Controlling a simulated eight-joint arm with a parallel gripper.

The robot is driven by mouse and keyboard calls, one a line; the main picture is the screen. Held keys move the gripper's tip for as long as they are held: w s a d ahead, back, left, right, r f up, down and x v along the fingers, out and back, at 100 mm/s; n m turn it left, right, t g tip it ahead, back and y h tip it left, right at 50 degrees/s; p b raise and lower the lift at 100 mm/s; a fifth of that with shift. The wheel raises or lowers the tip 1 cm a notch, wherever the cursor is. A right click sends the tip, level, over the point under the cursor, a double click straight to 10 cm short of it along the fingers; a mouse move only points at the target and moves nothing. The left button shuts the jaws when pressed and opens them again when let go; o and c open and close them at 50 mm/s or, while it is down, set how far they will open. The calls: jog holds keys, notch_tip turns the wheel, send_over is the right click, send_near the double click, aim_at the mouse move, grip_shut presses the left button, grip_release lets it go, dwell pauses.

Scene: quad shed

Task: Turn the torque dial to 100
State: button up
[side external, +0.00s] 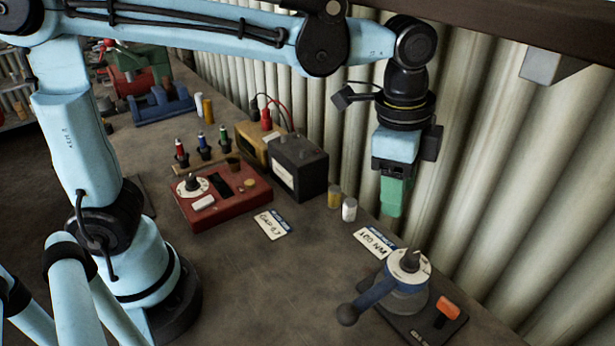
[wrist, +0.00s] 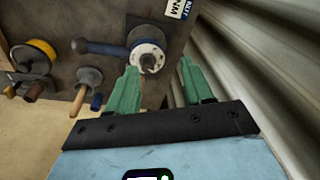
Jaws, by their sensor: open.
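The torque dial (side external: 409,263) is a white round face with a dark pointed knob, on top of a grey and blue tool with a long lever ending in a dark ball. It stands at the lower right of the side view. The same dial (wrist: 147,55) shows in the wrist view just beyond the left fingertip. My gripper (side external: 392,212) has green fingers pointing down, above and behind the dial, apart from it. In the wrist view the fingers of my gripper (wrist: 160,68) are spread with nothing between them. The dial's numbers are too small to read.
A card (side external: 374,241) marked in NM lies behind the dial. An orange block (side external: 447,307) sits on the tool's dark plate. A red box (side external: 222,194) with another dial, a black battery (side external: 298,167) and two small cylinders stand farther back. A corrugated wall (side external: 470,160) runs close along the right.

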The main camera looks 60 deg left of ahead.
jog(key=s+a+f+n+t, duration=0.2)
jog(key=s+a+n+t, duration=0.1)
jog(key=a+n, duration=0.3)
jog(key=s+a+f+n+t, duration=0.1)
jog(key=s+a+n+t, duration=0.2)
jog(key=a+n, duration=0.4)
jog(key=a, duration=0.4)
jog(key=shift+f+y, duration=0.3)
jog(key=shift+f, duration=0.05)
jog(key=shift+o, duration=0.2)
